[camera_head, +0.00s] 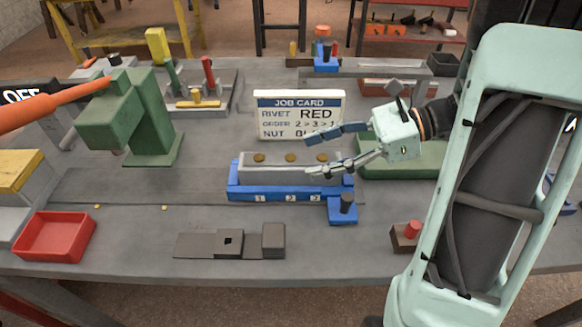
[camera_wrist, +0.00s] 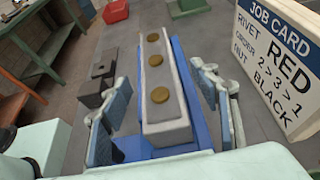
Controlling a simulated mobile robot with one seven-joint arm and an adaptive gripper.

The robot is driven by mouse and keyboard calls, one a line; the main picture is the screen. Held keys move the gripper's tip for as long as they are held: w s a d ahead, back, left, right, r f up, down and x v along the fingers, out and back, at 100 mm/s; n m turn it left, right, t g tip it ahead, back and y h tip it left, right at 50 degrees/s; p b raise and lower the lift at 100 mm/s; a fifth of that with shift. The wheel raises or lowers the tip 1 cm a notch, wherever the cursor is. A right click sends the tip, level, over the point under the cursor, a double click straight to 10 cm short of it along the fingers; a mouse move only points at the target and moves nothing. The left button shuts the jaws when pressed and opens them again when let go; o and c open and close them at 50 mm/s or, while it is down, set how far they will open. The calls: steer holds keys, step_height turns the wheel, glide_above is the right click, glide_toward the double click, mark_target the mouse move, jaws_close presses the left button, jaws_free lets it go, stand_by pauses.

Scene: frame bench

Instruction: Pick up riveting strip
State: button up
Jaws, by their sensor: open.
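The riveting strip (camera_head: 273,167) is a light grey bar with three brass discs along its top. It lies in a blue fixture (camera_head: 262,194) marked with numbers, in the middle of the bench. In the wrist view the strip (camera_wrist: 165,113) runs away from me on the blue fixture (camera_wrist: 196,112). My gripper (camera_head: 311,153) is open at the right end of the strip. In the wrist view my gripper (camera_wrist: 160,82) has one blue-padded finger on each side of the strip, with a gap on both sides. Nothing is held.
A job card (camera_head: 299,115) stands close behind the strip. A green press (camera_head: 150,120) with an orange lever is at left, and a red tray (camera_head: 55,237) at front left. Dark grey blocks (camera_head: 228,243) lie in front. A green tray (camera_head: 400,165) lies behind my gripper.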

mark_target(298, 158)
steer(key=x, duration=0.5)
steer(key=shift+a+r+b, duration=0.1)
steer(key=shift+a+b, duration=0.2)
steer(key=shift+a, duration=0.15)
jaws_close()
